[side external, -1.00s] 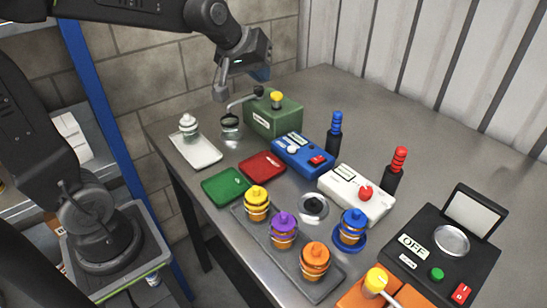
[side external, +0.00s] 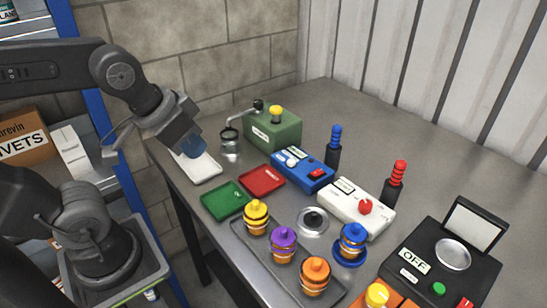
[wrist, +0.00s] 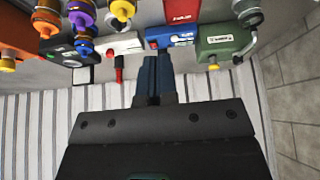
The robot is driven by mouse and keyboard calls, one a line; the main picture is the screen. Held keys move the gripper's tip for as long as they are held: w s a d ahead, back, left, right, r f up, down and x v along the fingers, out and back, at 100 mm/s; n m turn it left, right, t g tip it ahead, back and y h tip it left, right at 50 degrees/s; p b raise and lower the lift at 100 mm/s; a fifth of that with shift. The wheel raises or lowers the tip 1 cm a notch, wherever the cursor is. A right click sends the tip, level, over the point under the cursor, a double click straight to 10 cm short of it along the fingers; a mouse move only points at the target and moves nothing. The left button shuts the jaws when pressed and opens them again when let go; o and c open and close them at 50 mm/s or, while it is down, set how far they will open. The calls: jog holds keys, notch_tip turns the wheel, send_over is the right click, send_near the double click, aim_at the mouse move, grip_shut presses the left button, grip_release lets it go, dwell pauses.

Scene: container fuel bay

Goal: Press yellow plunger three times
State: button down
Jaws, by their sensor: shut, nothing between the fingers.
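A green box (side external: 272,132) stands at the back of the table with a yellow knob-topped plunger (side external: 275,112) upright on it. A grey spout reaches left from the box over a clear glass jar (side external: 230,146). In the wrist view the green box (wrist: 226,42) and the yellow knob (wrist: 213,67) show at upper right. My gripper (side external: 192,146) is left of the jar, above the white tray, apart from the plunger. Its blue fingers (wrist: 153,78) are together and empty in the wrist view. The white-capped canister seen earlier on the tray is hidden behind my gripper.
The white tray (side external: 203,171), green tray (side external: 226,198) and red tray (side external: 262,181) lie near the left edge. Blue (side external: 303,171) and white (side external: 355,207) boxes stand rightward. An orange box with another yellow knob (side external: 377,295) is at front. The table's back right is clear.

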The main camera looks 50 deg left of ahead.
jog(key=w+a+r+n+g, duration=0.1)
jog(key=w+a+r+n, duration=0.1)
jog(key=w+r+n, duration=0.35)
notch_tip(320, 180, up, 2)
jog(key=n+g, duration=0.5)
jog(key=n, duration=0.7)
send_over(276, 108)
jog(key=shift+w+r, duration=0.1)
notch_tip(276, 108, down, 14)
jog(key=shift+f, duration=0.1)
